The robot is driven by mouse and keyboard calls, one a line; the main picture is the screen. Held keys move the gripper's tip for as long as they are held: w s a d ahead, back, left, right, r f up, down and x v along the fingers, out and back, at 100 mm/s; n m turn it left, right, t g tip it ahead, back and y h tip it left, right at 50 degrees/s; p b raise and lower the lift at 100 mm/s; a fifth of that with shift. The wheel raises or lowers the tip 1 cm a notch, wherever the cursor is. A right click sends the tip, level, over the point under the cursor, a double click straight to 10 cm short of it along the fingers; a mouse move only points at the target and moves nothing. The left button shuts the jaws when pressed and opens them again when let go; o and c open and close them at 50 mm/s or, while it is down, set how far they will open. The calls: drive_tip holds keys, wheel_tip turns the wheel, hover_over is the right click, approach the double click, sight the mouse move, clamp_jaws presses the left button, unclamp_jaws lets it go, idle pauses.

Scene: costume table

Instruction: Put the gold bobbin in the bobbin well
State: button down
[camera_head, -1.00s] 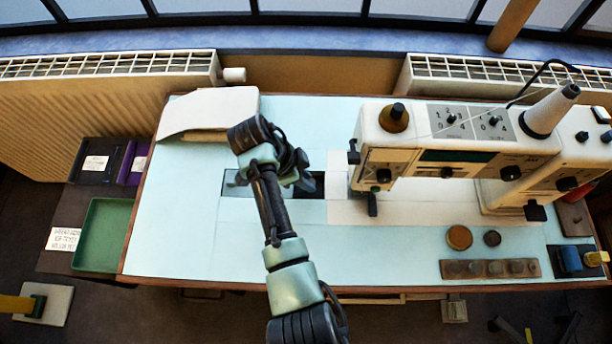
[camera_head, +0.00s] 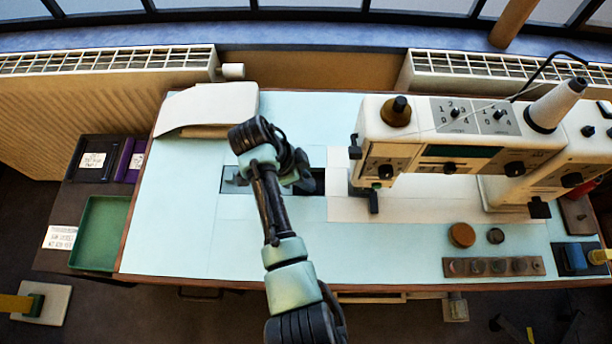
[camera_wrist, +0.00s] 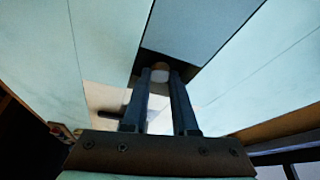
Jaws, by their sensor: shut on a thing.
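My gripper (camera_head: 304,183) is over the long dark-edged recess (camera_head: 236,186) in the pale blue tabletop, left of the sewing machine. The recess also shows as a grey-blue panel with a dark edge in the wrist view (camera_wrist: 195,28). In the wrist view my gripper (camera_wrist: 160,74) is shut on a small brownish, pale-faced thing (camera_wrist: 160,73), likely the gold bobbin. Only a little of it shows between the fingertips. In the head view my gripper hides it. I cannot tell its height above the recess or make out the bobbin well for certain.
The sewing machine (camera_head: 440,150) stands close on the right. A wooden bobbin rack (camera_head: 494,267) and a round brown tin (camera_head: 461,235) sit at the front right. Folded cloth (camera_head: 215,105) lies at the back left. A green tray (camera_head: 100,232) is left of the table. The table's front left is clear.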

drive_tip(key=c, duration=0.6)
unclamp_jaws()
drive_tip(key=v, duration=1.3)
drive_tip(key=shift+p, duration=0.4)
